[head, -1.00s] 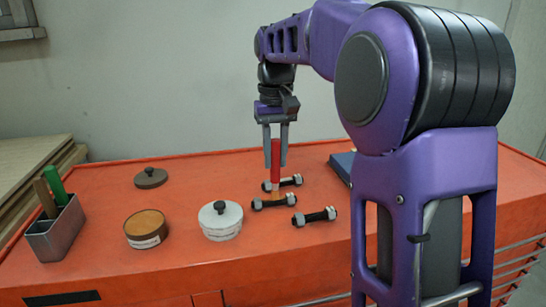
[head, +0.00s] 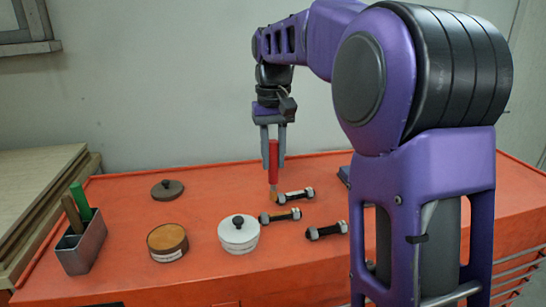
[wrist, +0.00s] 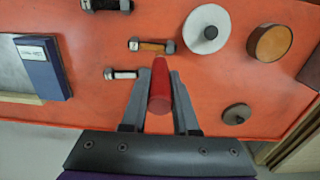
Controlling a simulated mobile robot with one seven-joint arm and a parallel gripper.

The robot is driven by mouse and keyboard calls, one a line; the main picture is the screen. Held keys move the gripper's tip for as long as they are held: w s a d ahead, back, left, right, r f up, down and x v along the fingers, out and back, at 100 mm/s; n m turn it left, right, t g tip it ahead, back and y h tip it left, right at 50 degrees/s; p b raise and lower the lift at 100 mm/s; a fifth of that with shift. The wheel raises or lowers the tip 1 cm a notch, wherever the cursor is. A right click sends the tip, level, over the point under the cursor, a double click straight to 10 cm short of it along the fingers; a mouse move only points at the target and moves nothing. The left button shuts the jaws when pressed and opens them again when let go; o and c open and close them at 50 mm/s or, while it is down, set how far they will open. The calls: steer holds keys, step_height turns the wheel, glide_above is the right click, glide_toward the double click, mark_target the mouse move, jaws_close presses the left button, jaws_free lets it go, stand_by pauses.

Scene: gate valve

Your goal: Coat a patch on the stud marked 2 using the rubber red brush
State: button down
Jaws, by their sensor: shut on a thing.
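My gripper (head: 273,148) is shut on the red-handled brush (head: 273,162), held upright. Its tip is just left of the far stud (head: 295,196); I cannot tell if it touches. The middle stud (head: 280,216) has an amber-brown band along its shank, clearer in the wrist view (wrist: 152,46). The near stud (head: 327,230) has a dark shank with a pale part. The far stud's shank looks white and dark. No number is readable on any stud. In the wrist view the red handle (wrist: 159,92) sits between the fingers and hides the brush tip.
An open pot with brown contents (head: 168,238) stands left of a lidded white pot (head: 239,231). A dark lid (head: 167,190) lies behind. A metal holder (head: 82,247) with green and brown handles is far left. A blue box (wrist: 43,67) lies beyond the studs.

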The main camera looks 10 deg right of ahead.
mark_target(273, 141)
steer(key=shift+r+p, duration=1.35)
steer(key=shift+r, duration=0.35)
steer(key=shift+a, duration=0.1)
